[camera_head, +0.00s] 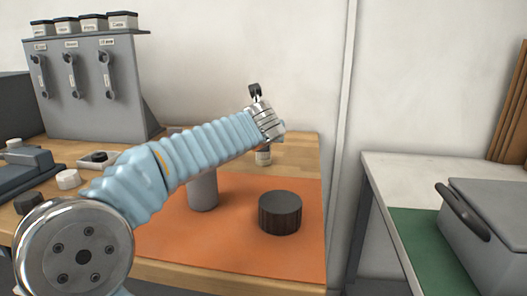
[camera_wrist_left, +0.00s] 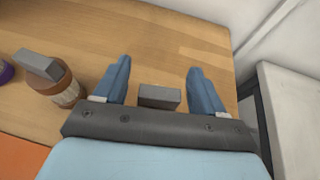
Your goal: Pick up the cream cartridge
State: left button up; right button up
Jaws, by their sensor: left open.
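I cannot tell for certain which object is the cream cartridge. What looks like the same container, brown and pale with a grey block-like top, shows in the left wrist view (camera_wrist_left: 66,93). My left gripper (camera_wrist_left: 159,66) is open over bare wood, with that container outside its fingers, to their left. A small grey block shape (camera_wrist_left: 160,95) shows between the finger bases; it may be part of my gripper.
A dark ribbed cylinder (camera_head: 280,213) and a grey cylinder (camera_head: 203,192) stand on the orange mat (camera_head: 240,250). A grey tool rack (camera_head: 95,85) stands back left. A gap separates this table from the right bench (camera_head: 400,175) with a grey case (camera_head: 490,225).

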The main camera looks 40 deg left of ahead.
pick_arm(q)
jog(key=shift+w+a, duration=0.1)
jog(key=c, duration=1.1)
